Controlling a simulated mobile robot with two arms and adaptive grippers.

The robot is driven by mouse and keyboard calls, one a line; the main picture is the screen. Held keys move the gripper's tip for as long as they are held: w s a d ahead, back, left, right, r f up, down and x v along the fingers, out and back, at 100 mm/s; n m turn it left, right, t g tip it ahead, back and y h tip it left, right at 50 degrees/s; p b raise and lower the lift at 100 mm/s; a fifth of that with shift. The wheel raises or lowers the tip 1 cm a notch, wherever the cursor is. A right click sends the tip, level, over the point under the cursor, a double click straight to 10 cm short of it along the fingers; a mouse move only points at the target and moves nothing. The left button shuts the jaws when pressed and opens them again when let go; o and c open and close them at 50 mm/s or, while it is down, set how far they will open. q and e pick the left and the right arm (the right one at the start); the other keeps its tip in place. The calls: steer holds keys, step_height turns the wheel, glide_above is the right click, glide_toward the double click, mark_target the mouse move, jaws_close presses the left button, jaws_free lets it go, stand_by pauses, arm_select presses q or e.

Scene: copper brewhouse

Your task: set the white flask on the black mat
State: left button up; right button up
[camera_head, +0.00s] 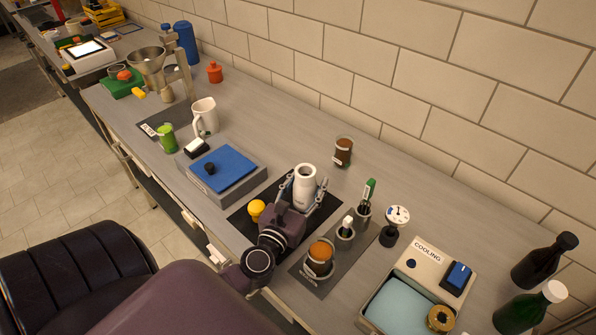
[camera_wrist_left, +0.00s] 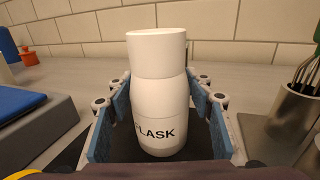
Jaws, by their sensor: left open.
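The white flask (camera_head: 305,181) stands upright on the black mat (camera_head: 239,220), which is partly hidden by my arm. In the left wrist view the flask (camera_wrist_left: 158,85) shows dark lettering, and the mat (camera_wrist_left: 68,158) is dark beneath it. My left gripper (camera_head: 303,194) is open around the flask. Its blue-padded fingers (camera_wrist_left: 166,115) stand on either side, with a visible gap to the flask at least on the left. My right gripper is not in view.
A yellow knob-like object (camera_head: 256,208) is at the mat's left. A grey box with a blue top (camera_head: 224,168) lies left of the mat. Metal cups (camera_head: 345,236) with tools and an amber-filled jar (camera_head: 320,255) stand close on the right. The tiled wall runs behind.

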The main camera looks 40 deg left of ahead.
mark_target(300, 196)
arm_select(q)
steer(key=b+v, duration=0.1)
steer(key=v, duration=0.5)
steer(key=shift+f+b, duration=0.15)
steer(key=shift+b, duration=0.15)
steer(key=shift+s+d+r, duration=0.2)
steer(key=shift+s, duration=0.4)
